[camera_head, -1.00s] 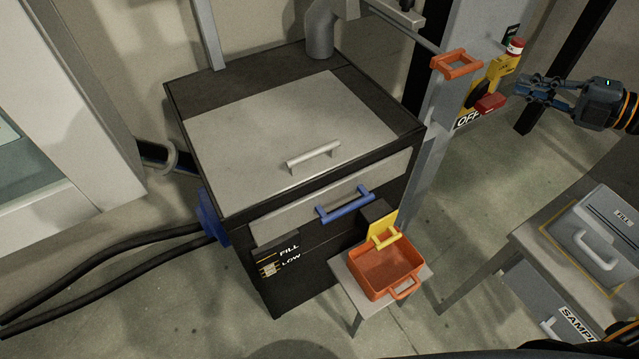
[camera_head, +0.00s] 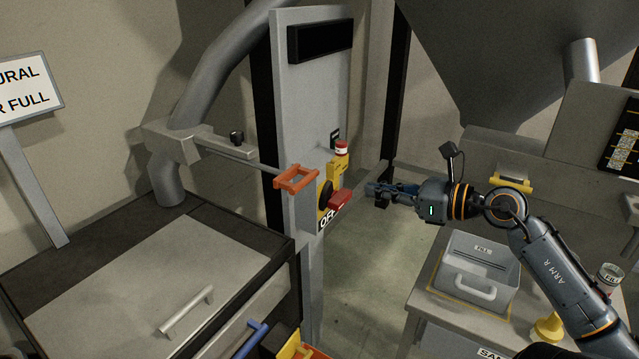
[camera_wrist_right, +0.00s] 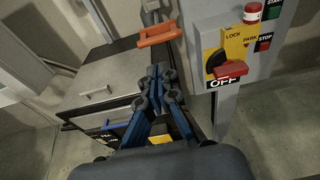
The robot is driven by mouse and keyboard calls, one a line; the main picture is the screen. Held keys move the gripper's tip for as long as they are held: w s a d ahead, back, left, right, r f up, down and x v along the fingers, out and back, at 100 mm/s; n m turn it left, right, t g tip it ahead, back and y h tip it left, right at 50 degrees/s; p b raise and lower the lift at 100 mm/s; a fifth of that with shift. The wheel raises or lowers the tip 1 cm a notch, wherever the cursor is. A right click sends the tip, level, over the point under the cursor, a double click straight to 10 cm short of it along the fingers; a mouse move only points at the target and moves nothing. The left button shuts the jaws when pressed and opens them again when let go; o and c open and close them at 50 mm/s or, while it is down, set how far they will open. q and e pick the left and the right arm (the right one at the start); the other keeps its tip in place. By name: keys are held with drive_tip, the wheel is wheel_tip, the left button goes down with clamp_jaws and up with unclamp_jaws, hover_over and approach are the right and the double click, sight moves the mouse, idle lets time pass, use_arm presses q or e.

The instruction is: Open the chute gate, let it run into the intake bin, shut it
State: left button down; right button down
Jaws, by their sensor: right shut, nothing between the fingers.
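A gate body (camera_head: 200,140) sits on the grey pipe above the cabinet. A rod runs right from it to an orange loop handle (camera_head: 296,178), seen also in the right wrist view (camera_wrist_right: 158,34). The intake bin appears to be the black cabinet with a grey lid (camera_head: 140,280); the lid is closed and hides its inside. My right gripper (camera_head: 370,188) is shut and empty, to the right of the orange handle and the red switch in the head view. Its fingertips (camera_wrist_right: 160,74) are together in the wrist view. My left gripper is out of view.
A yellow switch panel (camera_wrist_right: 236,42) with a red handle (camera_head: 340,200) above an OFF label stands on the grey post (camera_head: 305,110), close to my right gripper. A grey FILL box (camera_head: 475,275) sits on a table at right. Floor between post and table is clear.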

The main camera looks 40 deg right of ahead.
drive_tip(key=p, duration=0.4)
approach(308, 181)
drive_tip(key=x, duration=0.5)
drive_tip(key=shift+w+r, duration=0.1)
drive_tip(key=shift+r, duration=0.05)
drive_tip(key=shift+x, duration=0.95)
